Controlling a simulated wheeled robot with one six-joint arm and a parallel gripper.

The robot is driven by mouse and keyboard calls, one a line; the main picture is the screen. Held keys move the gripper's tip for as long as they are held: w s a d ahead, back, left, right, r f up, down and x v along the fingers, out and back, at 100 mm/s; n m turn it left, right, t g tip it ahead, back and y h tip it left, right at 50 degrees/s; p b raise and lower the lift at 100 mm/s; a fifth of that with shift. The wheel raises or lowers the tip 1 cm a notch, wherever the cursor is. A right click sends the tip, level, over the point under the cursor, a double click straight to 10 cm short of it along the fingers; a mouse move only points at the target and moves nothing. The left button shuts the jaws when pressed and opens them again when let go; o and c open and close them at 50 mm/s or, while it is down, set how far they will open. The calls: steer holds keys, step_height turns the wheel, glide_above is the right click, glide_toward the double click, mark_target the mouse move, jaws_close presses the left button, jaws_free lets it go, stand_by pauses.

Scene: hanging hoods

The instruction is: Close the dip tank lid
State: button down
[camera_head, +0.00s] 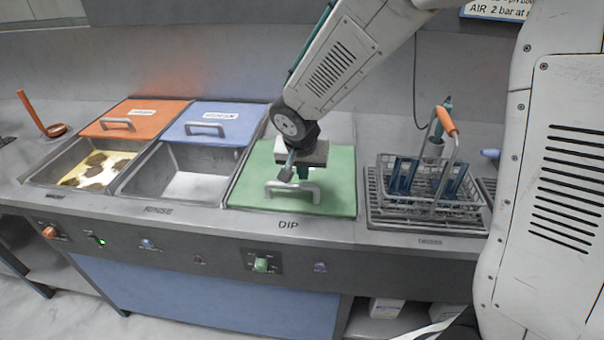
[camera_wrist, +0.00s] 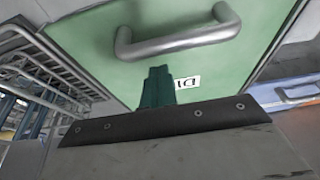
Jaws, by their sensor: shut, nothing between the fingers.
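The green dip tank lid (camera_head: 257,199) lies flat over the tank opening above the DIP label in the head view, and no opening shows at its front. Its grey bar handle (camera_head: 292,190) stands near the front edge. My gripper (camera_head: 286,172) hangs above the lid, just behind the handle. In the wrist view the lid (camera_wrist: 110,75) fills much of the picture, with the handle (camera_wrist: 178,42) beyond my shut, empty green fingers (camera_wrist: 157,88). A small white label lies beside the fingertips. I cannot tell whether the fingers touch the lid.
The orange lid (camera_head: 150,112) and blue lid (camera_head: 232,116) are slid back, leaving their tanks open at the left. A wire basket (camera_head: 428,190) with an orange-handled grip stands on a rack right of the dip tank. Control knobs line the front panel.

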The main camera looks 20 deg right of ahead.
steer(key=shift+w+d+r, duration=0.1)
steer(key=shift+w+d, duration=0.15)
steer(key=shift+w, duration=0.25)
steer(key=shift+w+d+r, duration=0.1)
steer(key=shift+w+d, duration=0.1)
steer(key=shift+w, duration=0.3)
steer(key=shift+w+a+r, duration=0.1)
steer(key=shift+a+r, duration=0.1)
steer(key=shift+r, duration=0.65)
steer(key=v, duration=0.8)
steer(key=s+d+r+n, duration=0.1)
steer(key=s+d, duration=0.2)
steer(key=s, duration=0.6)
steer(key=s+d+r+n+g+y, duration=0.1)
steer(key=s+d, duration=0.3)
steer(key=s, duration=0.5)
steer(key=s+d+r+n+g, duration=0.1)
steer(key=s+d+r+n, duration=0.1)
steer(key=s, duration=0.8)
steer(key=shift+d+r+n+y, duration=0.3)
steer(key=shift+d+r, duration=0.4)
steer(key=shift+d, duration=0.5)
